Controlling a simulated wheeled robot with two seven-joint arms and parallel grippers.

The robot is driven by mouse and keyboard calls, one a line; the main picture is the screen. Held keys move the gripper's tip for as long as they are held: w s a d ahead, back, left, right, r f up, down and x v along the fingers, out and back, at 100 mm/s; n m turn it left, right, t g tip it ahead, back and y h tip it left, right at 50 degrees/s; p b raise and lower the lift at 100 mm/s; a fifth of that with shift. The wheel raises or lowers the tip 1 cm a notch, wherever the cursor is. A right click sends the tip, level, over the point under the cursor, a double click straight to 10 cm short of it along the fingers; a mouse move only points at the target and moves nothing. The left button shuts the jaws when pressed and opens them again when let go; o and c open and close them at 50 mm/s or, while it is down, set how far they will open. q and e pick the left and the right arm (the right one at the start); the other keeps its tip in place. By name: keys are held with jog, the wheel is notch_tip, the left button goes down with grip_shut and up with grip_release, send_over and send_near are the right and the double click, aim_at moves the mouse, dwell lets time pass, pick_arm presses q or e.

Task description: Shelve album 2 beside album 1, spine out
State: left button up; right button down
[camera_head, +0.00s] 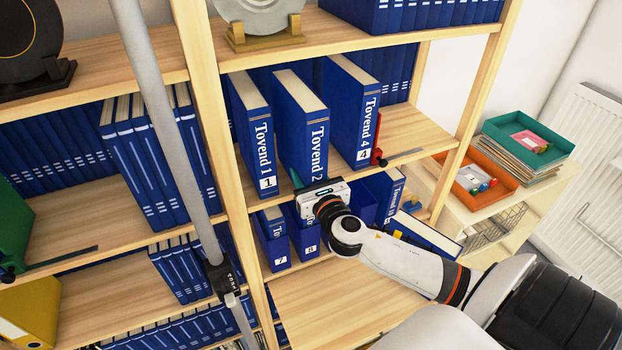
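Album 1 (262,140), a blue volume marked "Tovend 1", stands upright on the middle shelf (408,130), spine out. Album 2 (317,145), marked "Tovend 2", stands just right of it, spine out, with a narrow gap between them at the top. My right gripper (318,194) is at the foot of album 2's spine and covers its lower end. Its fingers are hidden behind the gripper body, so I cannot tell whether they hold the album. My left gripper is not in view.
Album 4 (365,120) stands further right, with free room between it and album 2, beside a red bookend (377,145). More blue albums (276,248) stand below. A grey pole (165,125) crosses the left foreground. Trays (520,140) sit on a cabinet at right.

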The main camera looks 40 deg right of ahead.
jog(key=shift+x, duration=4.25)
jog(key=shift+a+f+b, duration=0.1)
jog(key=shift+f+b, duration=0.55)
jog(key=shift+f, duration=0.05)
